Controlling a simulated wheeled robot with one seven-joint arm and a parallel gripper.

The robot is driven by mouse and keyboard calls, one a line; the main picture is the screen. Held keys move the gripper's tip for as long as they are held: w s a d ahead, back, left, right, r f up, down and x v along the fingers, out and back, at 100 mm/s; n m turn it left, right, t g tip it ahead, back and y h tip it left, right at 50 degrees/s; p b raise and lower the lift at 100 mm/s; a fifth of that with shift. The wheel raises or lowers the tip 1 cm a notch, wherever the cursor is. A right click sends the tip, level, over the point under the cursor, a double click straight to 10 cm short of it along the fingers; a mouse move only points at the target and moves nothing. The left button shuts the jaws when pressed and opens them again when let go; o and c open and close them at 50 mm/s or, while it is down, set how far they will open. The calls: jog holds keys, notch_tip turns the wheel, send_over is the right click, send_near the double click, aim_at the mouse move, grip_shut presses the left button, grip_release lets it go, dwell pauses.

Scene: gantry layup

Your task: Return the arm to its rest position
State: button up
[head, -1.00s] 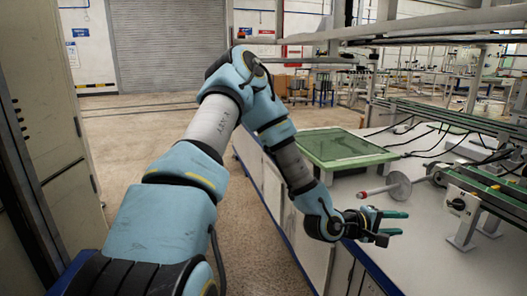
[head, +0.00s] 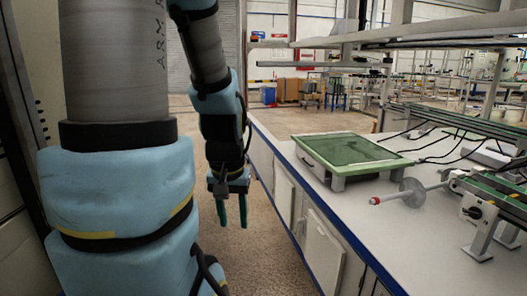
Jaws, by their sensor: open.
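My gripper (head: 233,212) hangs with its green fingers pointing down, left of the white workbench (head: 340,205) and over the speckled floor. Its two fingers are apart with nothing between them. My arm is folded up at the left of the head view, and its upper links run out of the top of the picture.
On the bench are a green-topped frame (head: 352,153), a rod with a grey disc (head: 412,192) and a green rail fixture (head: 500,200) with dark cables behind. A tall cabinet stands at the left edge. Speckled floor (head: 265,260) lies clear beside the bench.

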notch_tip(320, 180, up, 18)
jog(key=p, duration=1.7)
jog(key=shift+f, duration=0.2)
